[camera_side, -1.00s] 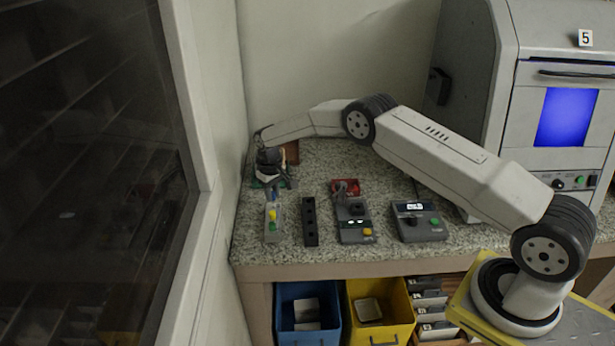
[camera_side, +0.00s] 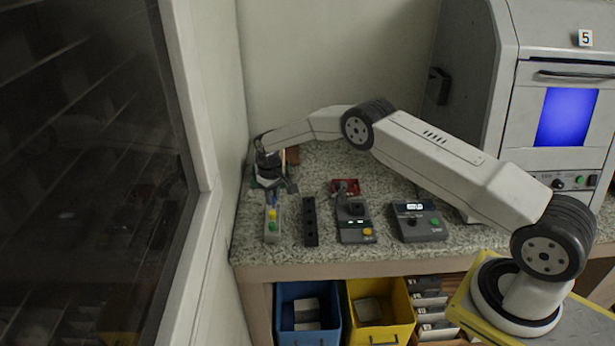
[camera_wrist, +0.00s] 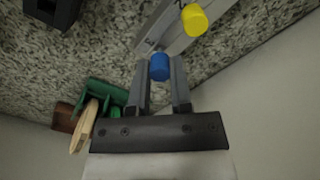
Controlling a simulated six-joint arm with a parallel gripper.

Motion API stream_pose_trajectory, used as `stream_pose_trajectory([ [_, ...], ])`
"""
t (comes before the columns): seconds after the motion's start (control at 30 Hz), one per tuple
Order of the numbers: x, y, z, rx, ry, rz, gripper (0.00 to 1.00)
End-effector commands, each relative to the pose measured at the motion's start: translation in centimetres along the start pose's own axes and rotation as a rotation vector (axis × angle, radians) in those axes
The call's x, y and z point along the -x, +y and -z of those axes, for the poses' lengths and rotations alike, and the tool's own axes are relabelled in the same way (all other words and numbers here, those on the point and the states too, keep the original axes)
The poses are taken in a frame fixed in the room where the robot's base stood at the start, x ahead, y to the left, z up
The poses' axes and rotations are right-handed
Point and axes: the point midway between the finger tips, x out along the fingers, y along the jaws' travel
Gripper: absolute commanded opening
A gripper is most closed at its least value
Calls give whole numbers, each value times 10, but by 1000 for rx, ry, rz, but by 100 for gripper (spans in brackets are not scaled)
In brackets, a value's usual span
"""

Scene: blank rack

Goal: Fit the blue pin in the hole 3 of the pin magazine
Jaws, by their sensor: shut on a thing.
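The blue pin (camera_wrist: 160,67) is between my gripper's fingertips (camera_wrist: 161,78) in the wrist view, and the jaws are shut on it. In the side view my gripper (camera_side: 272,194) is at the far end of a light grey block (camera_side: 272,237), with the blue pin low between its fingers. I cannot tell whether the pin's lower end is in the block or clear of it. A yellow pin (camera_side: 272,228) and a green pin (camera_side: 272,213) stand in that block. A black block with a row of holes (camera_side: 310,235), seemingly the pin magazine, lies to its right.
A display box (camera_side: 418,225) is further right. A green holder (camera_wrist: 100,98) shows near my gripper. The wall is close on the left.

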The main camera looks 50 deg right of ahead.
Motion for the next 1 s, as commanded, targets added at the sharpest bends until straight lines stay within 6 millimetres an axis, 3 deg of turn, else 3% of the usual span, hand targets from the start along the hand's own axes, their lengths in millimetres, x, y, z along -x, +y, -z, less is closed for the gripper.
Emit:
stream_pose_trajectory([
  [0.97, -17, 0, 0, 0, 0, 0, 0],
  [1.0, -17, 0, 0, 0, 0, 0, 29],
])
